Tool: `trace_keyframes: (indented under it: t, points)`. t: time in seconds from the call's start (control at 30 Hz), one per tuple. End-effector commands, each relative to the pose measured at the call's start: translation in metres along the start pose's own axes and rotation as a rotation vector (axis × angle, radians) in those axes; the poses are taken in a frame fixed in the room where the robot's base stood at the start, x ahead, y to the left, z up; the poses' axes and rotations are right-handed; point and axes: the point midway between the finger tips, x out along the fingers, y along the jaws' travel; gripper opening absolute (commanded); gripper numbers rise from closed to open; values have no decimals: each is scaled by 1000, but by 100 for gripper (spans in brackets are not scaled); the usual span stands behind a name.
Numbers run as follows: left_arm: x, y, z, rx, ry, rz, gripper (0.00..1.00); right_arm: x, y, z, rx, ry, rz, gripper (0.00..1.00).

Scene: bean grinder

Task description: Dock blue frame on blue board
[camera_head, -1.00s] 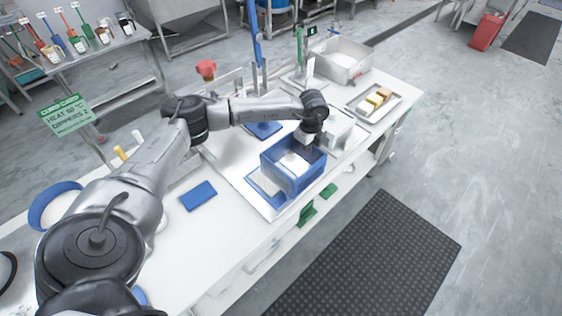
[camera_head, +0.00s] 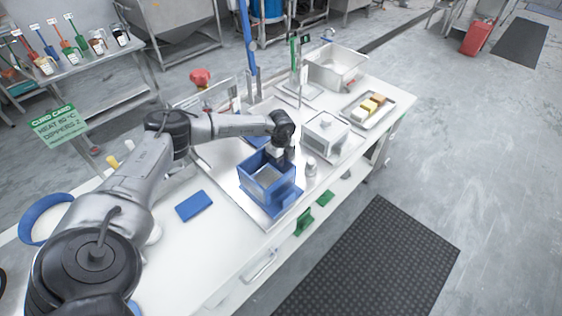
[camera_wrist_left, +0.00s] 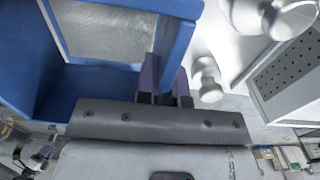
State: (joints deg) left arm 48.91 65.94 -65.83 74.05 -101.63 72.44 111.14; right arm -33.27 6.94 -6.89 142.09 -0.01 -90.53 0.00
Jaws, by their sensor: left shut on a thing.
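The blue frame (camera_head: 258,184) is an open, box-like frame over the pale tray at the table's front edge. A flat blue board (camera_head: 290,203) shows below it and sticks out on its right front side. I cannot tell whether the frame touches the board. My left gripper (camera_head: 286,160) is shut on the frame's right rear wall. In the left wrist view the purple-grey fingers (camera_wrist_left: 167,83) clasp the blue wall of the frame (camera_wrist_left: 178,42), with a greyish surface visible through its opening. My right gripper is not in view.
A separate blue slab (camera_head: 194,206) lies on the white table to the left. A small pale knobbed object (camera_head: 310,167) and a boxy white unit (camera_head: 326,132) stand just right of the frame. A tray with blocks (camera_head: 371,107) and a steel basin (camera_head: 337,66) are farther back.

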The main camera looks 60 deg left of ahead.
Motion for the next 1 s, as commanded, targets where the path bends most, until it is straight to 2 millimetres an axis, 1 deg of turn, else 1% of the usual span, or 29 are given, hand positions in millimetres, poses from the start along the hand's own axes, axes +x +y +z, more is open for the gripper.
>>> trace_keyframes:
  t: [0.03, 0.07, 0.37, 0.77, 0.8, 1.0]
  points:
    - [6, 0, 0, 0, 1, 0, 0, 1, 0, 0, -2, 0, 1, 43]
    - [8, 0, 0, 0, 1, -1, 0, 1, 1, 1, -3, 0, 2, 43]
    - [9, 0, 0, 0, 0, -1, 0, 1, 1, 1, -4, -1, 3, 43]
    - [20, 0, 0, -1, 0, -1, 0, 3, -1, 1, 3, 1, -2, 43]
    - [19, 0, 0, 0, 0, -1, 12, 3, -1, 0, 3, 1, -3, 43]
    - [19, 0, 0, 0, 0, -1, 31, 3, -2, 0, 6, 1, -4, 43]
